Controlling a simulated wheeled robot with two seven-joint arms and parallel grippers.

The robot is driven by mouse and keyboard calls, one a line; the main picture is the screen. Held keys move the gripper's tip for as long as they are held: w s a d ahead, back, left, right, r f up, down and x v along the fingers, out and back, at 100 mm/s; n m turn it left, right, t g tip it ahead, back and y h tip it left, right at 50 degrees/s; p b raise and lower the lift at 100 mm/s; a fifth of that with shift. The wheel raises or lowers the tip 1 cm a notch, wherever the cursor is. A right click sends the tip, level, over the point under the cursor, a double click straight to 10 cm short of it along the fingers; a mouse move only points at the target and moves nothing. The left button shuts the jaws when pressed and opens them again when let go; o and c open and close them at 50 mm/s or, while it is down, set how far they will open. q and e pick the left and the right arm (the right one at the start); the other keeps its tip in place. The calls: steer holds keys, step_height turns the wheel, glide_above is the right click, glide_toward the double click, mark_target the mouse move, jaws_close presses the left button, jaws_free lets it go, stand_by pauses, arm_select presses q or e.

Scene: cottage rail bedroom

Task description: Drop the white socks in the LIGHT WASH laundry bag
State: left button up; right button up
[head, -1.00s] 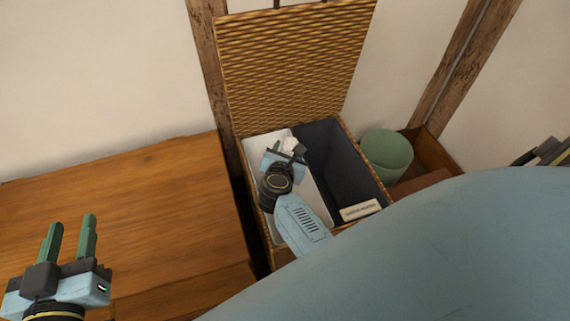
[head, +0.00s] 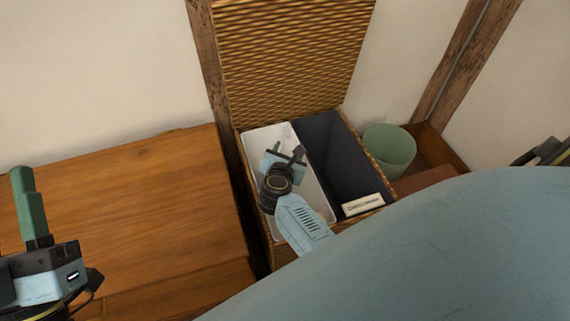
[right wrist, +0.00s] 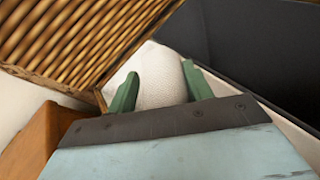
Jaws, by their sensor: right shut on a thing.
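The white socks (right wrist: 158,78) show in the right wrist view as a pale, textured bundle between the green fingers. My right gripper (head: 289,146) is shut on them, over the white-lined left compartment (head: 262,140) of the wicker hamper. In the head view the socks barely stand out against the pale lining. I cannot tell how far they are below the rim. My left gripper (head: 27,200) is at the left edge, over the wooden chest, seen side-on with its fingers overlapping. The label (head: 362,205) at the front of the dark compartment is too small to read.
The hamper's wicker lid (head: 290,60) stands open behind. Its right compartment (head: 335,155) is dark. A green bin (head: 389,149) stands to the right. A wooden chest (head: 130,205) with a clear top is on the left. A timber post (head: 207,70) rises behind.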

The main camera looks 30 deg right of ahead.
steer(key=o, duration=1)
steer(key=shift+o, duration=0.2)
steer(key=shift+s+a+r, duration=0.1)
steer(key=shift+s+a, duration=0.1)
steer(key=shift+s, duration=0.05)
steer(key=shift+p+v, duration=0.7)
steer(key=shift+v, duration=0.5)
arm_select(q)
step_height(320, 180, down, 13)
steer(key=w+a+g+y+p, duration=0.1)
steer(key=g+y+p, duration=0.1)
steer(key=g, duration=0.7)
steer(key=shift+w+a+g+y+p, duration=0.15)
steer(key=shift+a+g+y+p, duration=0.25)
steer(key=shift+y, duration=0.3)
arm_select(e)
steer(key=v, duration=1)
